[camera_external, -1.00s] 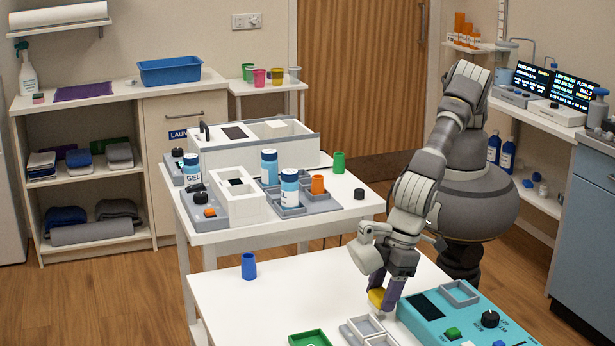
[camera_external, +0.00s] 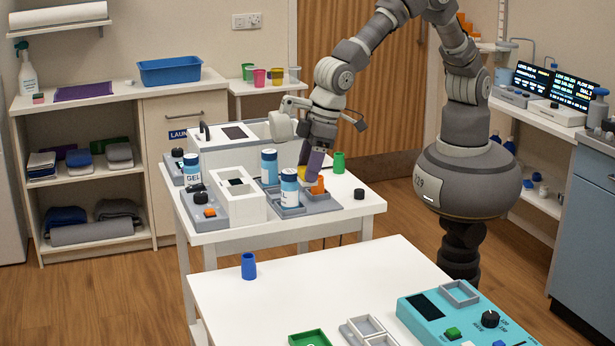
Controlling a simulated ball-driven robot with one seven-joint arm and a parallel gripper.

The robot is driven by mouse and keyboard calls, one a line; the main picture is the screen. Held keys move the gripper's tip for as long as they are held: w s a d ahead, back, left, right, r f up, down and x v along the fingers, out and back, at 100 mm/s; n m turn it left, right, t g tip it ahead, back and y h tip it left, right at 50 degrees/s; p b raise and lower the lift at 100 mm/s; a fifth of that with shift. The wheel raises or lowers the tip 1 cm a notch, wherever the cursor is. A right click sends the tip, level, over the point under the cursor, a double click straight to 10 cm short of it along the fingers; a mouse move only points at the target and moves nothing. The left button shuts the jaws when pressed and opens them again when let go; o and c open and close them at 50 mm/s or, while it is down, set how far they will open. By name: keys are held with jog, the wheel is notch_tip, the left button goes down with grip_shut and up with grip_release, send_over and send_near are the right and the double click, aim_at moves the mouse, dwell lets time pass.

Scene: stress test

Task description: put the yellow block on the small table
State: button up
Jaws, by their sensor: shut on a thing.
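My gripper (camera_external: 309,168) is shut on the yellow block (camera_external: 303,173), and its purple fingers partly hide it. It is over the white middle table (camera_external: 330,213), just behind the orange cup (camera_external: 318,186) and left of the green cup (camera_external: 339,163). I cannot tell whether the block touches anything below. A smaller white table (camera_external: 235,88) stands against the back wall, with green, pink and yellow cups and a clear one on it.

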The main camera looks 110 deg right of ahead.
jog(key=s+d+n+b, duration=0.1)
jog(key=s+d+b, duration=0.1)
jog(key=s+d, duration=0.5)
jog(key=s+d+b, duration=0.2)
jog(key=s+d, duration=0.2)
jog(key=d, duration=0.5)
notch_tip(320, 180, up, 5)
jog(key=w+a, duration=0.5)
jog(key=a, duration=0.5)
jog(key=w+a, duration=0.6)
jog(key=a, duration=0.5)
jog(key=s+a, duration=0.2)
jog(key=a, duration=1)
jog(key=s+a, duration=0.2)
jog(key=a, duration=1)
jog(key=shift+s+f+b, duration=0.1)
jog(key=shift+f+b, duration=1.35)
jog(key=shift+f, duration=10.05)
